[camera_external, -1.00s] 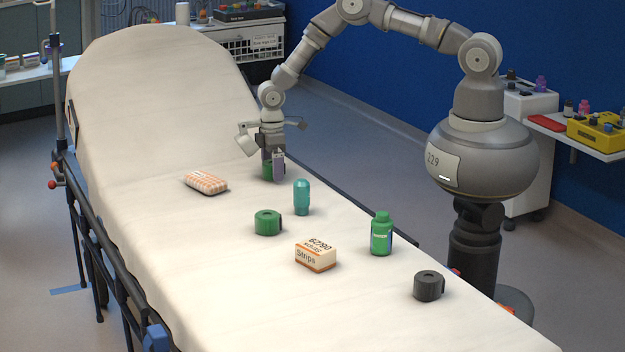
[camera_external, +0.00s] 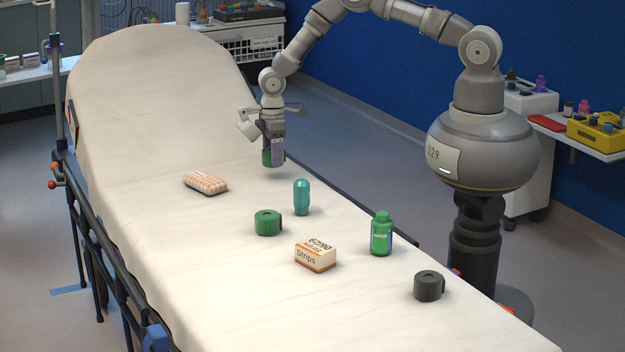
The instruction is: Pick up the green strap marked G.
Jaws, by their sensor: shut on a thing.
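My gripper (camera_external: 273,150) is shut on a green rolled strap (camera_external: 267,158) and holds it a little above the stretcher's white sheet. The fingers hide much of this strap, and no letter can be read on it. A second green rolled strap (camera_external: 267,223) stands on the sheet nearer the camera, with a dark end at its right side. No letter can be read on that one either. A dark grey rolled strap (camera_external: 428,287) stands near the right edge of the stretcher.
On the stretcher (camera_external: 180,265) stand a teal bottle (camera_external: 301,197), a green bottle (camera_external: 381,234) and a "Strips" box (camera_external: 315,256). An orange-and-white checked pack (camera_external: 206,183) lies at the left. The sheet around the held strap is clear. A dark rail runs along the right edge.

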